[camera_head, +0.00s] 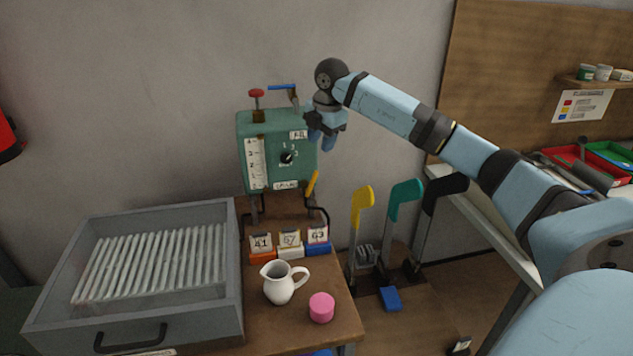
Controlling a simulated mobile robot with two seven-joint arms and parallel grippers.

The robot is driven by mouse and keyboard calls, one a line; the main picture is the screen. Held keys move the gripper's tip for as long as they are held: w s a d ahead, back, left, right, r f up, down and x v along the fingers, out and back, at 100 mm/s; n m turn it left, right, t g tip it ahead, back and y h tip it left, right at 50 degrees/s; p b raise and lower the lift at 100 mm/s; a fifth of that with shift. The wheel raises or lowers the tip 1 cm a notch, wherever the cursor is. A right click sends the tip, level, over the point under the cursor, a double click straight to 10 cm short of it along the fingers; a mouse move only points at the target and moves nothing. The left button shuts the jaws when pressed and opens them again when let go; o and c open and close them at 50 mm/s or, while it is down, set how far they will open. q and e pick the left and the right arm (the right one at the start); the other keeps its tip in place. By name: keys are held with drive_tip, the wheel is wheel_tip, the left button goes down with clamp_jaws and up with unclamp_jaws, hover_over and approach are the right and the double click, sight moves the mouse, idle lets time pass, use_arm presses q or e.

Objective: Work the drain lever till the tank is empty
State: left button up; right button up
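A green tank box (262,160) is at the back, above the wooden cabinet. It has a white gauge strip (257,163) and a black dial (287,157) on its front. A yellow lever (312,185) sticks up at its lower right, beside a small label; I cannot read for certain which lever is the drain lever. A blue-handled lever (283,87) and a red knob (256,94) are on top. My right gripper (321,143) points down at the tank's right edge, above the yellow lever and apart from it. Its finger gap is too small to judge. My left gripper is out of view.
A grey tray of white rods (130,208) stands at left.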

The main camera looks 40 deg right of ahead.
sight(315, 173)
drive_tip(key=w+f, duration=0.1)
drive_tip(key=f, duration=0.7)
drive_tip(key=w+f, duration=0.1)
drive_tip(key=f, duration=0.4)
drive_tip(key=shift+w+a, duration=0.2)
drive_tip(key=shift+w, duration=0.1)
drive_tip(key=shift+r, duration=0.1)
clamp_jaws()
